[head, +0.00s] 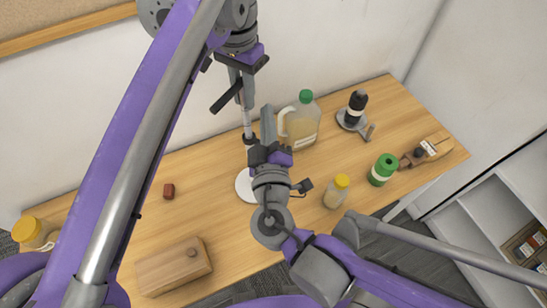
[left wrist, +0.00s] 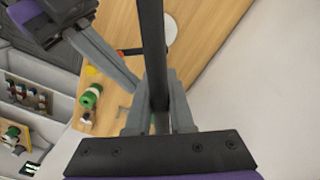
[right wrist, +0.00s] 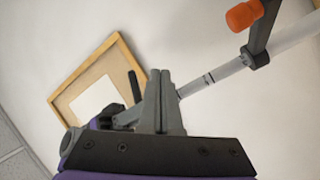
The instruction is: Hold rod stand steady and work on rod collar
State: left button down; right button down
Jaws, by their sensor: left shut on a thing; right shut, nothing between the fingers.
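The rod stand has a white round base (head: 243,187) on the wooden table and an upright pale rod (head: 247,120). My left gripper (head: 246,95) is shut on the upper part of the stand; a dark bar (left wrist: 152,50) lies between its fingers in the left wrist view. The rod collar (right wrist: 260,55) shows in the right wrist view as a dark clamp on the rod with an orange-tipped arm. My right gripper (head: 267,112) is shut and empty, close beside the rod in front of it; it partly hides the rod and base. Whether it touches the rod I cannot tell.
A green-capped jug (head: 300,122), a black-topped device (head: 354,110), a yellow-lidded jar (head: 337,192) and a green container (head: 382,170) stand to the right. A wooden block (head: 174,268) and small red-brown block (head: 169,191) lie left. Shelves (head: 490,215) stand at far right.

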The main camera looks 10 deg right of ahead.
jog(key=s+a+f+n+g+h, duration=0.1)
jog(key=s+a+f+n+h, duration=0.2)
jog(key=s+n, duration=0.6)
jog(key=s+a+f+n+g+h, duration=0.1)
jog(key=s+f+n+h, duration=0.35)
jog(key=n, duration=0.85)
jog(key=w+d+f+y, duration=0.1)
jog(key=w+d, duration=0.3)
jog(key=w, duration=0.4)
jog(key=shift+d, duration=0.3)
jog(key=shift+f, duration=0.1)
jog(key=shift+w+d+n+t+y, duration=0.3)
jog(key=shift+w+d+n+y, duration=0.6)
jog(key=shift+y, duration=0.35)
jog(key=shift+w+d+n+t+y, duration=0.3)
jog(key=shift+w+d+n+y, duration=0.45)
jog(key=shift+d+y, duration=0.35)
jog(key=shift+w+a, duration=0.1)
notch_tip(320, 180, up, 10)
